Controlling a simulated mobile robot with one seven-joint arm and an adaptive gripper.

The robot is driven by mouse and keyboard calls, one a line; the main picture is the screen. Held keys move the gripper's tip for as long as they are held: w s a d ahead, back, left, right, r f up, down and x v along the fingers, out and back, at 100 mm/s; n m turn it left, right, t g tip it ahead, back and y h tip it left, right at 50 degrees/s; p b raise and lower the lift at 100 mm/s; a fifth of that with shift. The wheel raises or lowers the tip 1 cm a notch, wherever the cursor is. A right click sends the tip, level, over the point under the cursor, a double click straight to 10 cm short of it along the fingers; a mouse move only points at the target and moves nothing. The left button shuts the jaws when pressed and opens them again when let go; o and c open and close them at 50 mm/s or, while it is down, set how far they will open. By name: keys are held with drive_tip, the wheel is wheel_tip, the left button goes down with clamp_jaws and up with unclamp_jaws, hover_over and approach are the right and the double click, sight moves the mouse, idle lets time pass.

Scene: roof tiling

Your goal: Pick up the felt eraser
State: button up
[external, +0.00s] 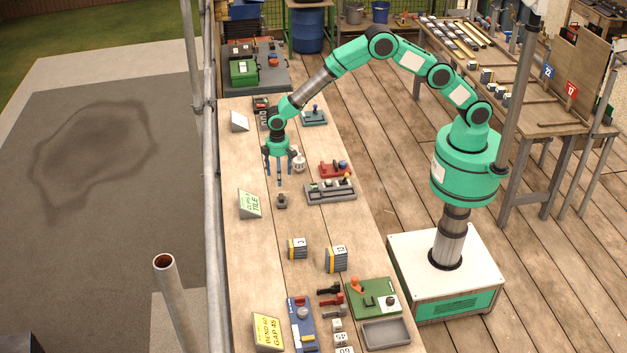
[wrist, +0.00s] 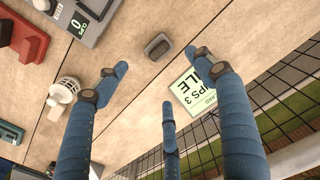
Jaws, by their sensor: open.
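A small dark grey block with rounded corners, which looks like the felt eraser (external: 282,201), lies on the wooden bench. In the wrist view the same grey block (wrist: 158,46) sits at the top middle, beyond the fingertips and apart from them. My gripper (external: 279,178) points down above the bench, over and slightly behind the block. Its blue fingers are spread wide in the wrist view (wrist: 157,75), with nothing between them.
A white knobbed piece (external: 298,161) stands close beside my gripper. A grey rack (external: 330,192) and a red holder (external: 335,169) lie to the right. Bare bench lies in front, before two striped numbered blocks (external: 297,249).

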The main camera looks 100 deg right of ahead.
sight(280, 196)
drive_tip(key=shift+f, duration=4.25)
drive_tip(key=shift+f, duration=0.1)
drive_tip(key=shift+f+p, duration=0.35)
drive_tip(key=shift+f, duration=2.15)
drive_tip(key=shift+c, duration=0.2)
drive_tip(key=c, duration=1.3)
